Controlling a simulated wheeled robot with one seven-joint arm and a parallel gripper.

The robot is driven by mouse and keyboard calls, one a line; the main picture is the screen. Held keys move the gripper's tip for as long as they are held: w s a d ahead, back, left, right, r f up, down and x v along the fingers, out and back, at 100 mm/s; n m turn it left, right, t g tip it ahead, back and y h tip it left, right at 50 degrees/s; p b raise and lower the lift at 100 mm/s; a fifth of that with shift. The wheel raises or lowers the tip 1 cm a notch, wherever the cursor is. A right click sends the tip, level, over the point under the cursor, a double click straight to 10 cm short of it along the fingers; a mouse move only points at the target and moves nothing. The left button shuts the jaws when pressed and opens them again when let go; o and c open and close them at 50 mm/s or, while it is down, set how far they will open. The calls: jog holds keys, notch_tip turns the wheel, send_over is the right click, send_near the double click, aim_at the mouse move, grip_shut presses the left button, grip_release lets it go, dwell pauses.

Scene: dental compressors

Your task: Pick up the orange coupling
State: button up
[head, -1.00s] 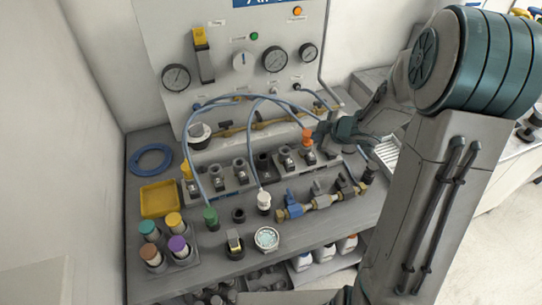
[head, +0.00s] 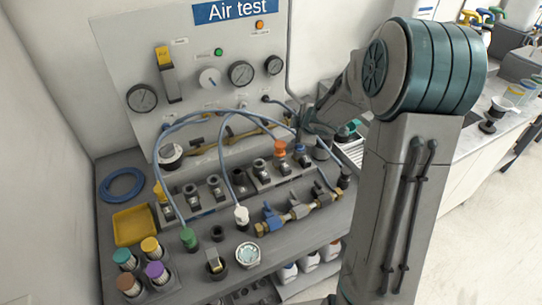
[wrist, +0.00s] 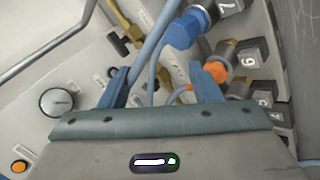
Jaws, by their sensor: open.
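The orange coupling (head: 280,148) stands on a numbered post in the back row of the bench, and it also shows in the wrist view (wrist: 228,48), where my right finger partly covers it. My gripper (head: 304,126) is in the head view just right of and above it, with its fingertips hard to make out there. In the wrist view my gripper (wrist: 164,84) is open, with the fingers apart. The coupling is beside the right finger, not between the fingers. A blue coupling (wrist: 182,30) on post 7 sits next to it.
Hoses loop in front of the gauge panel (head: 205,55), and one crosses between my fingers in the wrist view. A green coupling (head: 189,238), a white one (head: 241,214) and brass valve fittings (head: 297,212) stand in front. A yellow tray (head: 134,226) is at left.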

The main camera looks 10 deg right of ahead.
jog(key=w+d+r+g+h+b, duration=0.1)
jog(key=w+d+r+h, duration=0.1)
jog(key=w+d+h, duration=0.15)
notch_tip(320, 180, up, 5)
jog(key=n+g+y+b, duration=0.2)
jog(key=n+g, duration=0.4)
jog(key=g, duration=0.2)
send_over(280, 144)
jog(key=f, duration=0.8)
jog(key=shift+s+d+f, duration=0.2)
jog(key=shift+d+f, duration=0.1)
jog(key=shift+d, duration=0.1)
jog(key=shift+w+a+f, duration=0.15)
jog(key=shift+a+f, duration=0.05)
jog(key=shift+f, duration=1.1)
jog(key=shift+w+a+f, duration=0.1)
jog(key=shift+a+f, duration=0.05)
jog(key=shift+f, duration=1.1)
